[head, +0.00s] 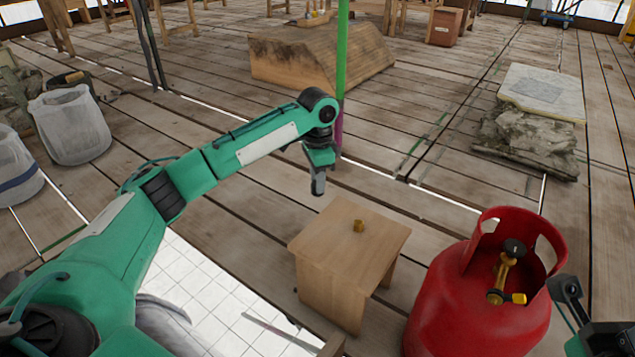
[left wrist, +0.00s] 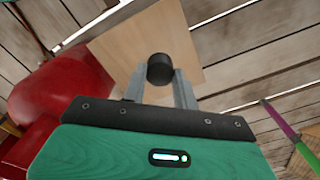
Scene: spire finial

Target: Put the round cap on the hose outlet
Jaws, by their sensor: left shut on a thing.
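My left gripper (head: 317,188) hangs in the air behind and left of the small wooden stool's top. It is shut on a round black cap (left wrist: 160,68), which sits between the fingertips in the left wrist view. In the head view the cap is hard to tell from the dark fingers. The red gas cylinder (head: 450,305) stands at the lower right, well apart from this gripper. Its brass valve (head: 504,270) carries a black knob (head: 514,248) on top and a yellow-brass outlet end (head: 519,298) low on the right.
A green and purple pole (head: 341,60) rises close behind my left wrist. A stone stack (head: 525,140) stands at the right. Part of my right arm shows at the lower right edge.

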